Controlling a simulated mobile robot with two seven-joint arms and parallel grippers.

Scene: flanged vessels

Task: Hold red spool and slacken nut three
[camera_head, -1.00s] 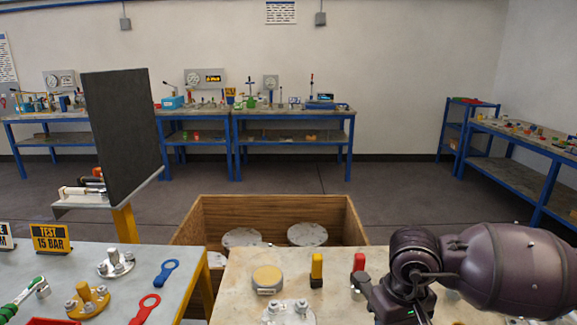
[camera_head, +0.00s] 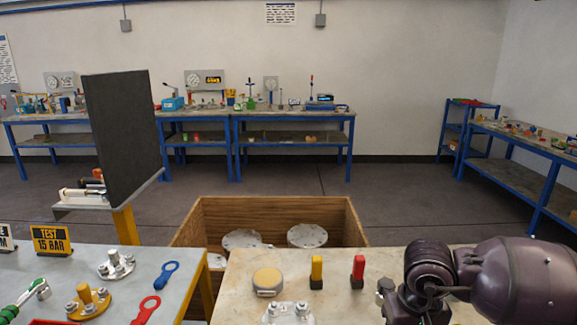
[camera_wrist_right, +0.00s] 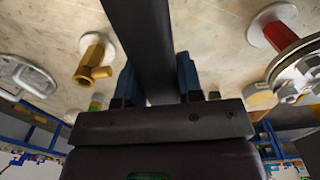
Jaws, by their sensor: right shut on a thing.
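In the right wrist view a red spool (camera_wrist_right: 279,35) with a pale round flange stands on the worn bench at upper right. A metal flange with nuts (camera_wrist_right: 300,75) is partly cut off beside it. My right gripper (camera_wrist_right: 156,76) has its blue fingers closed on a long dark bar (camera_wrist_right: 140,30), which runs up out of the picture; its far end is not seen. The spool is right of the bar and apart from it. In the head view my right arm hides this gripper. I cannot tell which nut is number three. My left gripper is not in view.
On the right bench stand a yellow block (camera_head: 316,272), a red block (camera_head: 358,271), a round tan piece (camera_head: 267,281) and a bolted flange (camera_head: 288,313). A wooden crate (camera_head: 216,222) is behind. The left bench holds flanges, a blue wrench (camera_head: 166,275) and a red wrench (camera_head: 146,311).

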